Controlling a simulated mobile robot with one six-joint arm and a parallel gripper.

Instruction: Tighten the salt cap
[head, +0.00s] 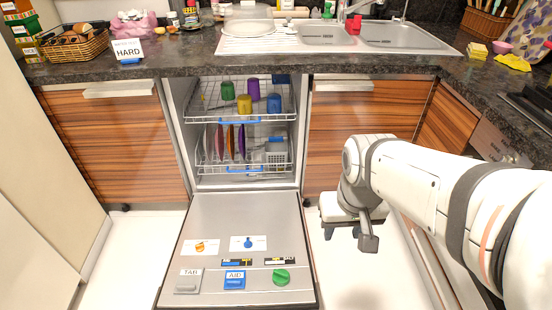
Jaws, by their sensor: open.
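The dishwasher door (245,212) is folded down flat in front of the machine. On it are a green round cap (281,277) with a raised grip, a blue flap marked AID (235,280) and a grey flap marked TAB (188,281). No part is legibly marked as salt, so I cannot tell whether the green cap is the salt cap. My gripper (349,237) is open, to the right of the door, apart from it and holding nothing visible. The floor of the tub is mostly hidden behind the lower rack.
The upper rack (210,112) holds several coloured cups; the lower rack (205,165) holds coloured plates and a cutlery basket (276,158). Wooden cabinets (120,140) flank the machine. A HARD sign (127,49) stands on the counter. White floor (140,245) is clear left of the door.

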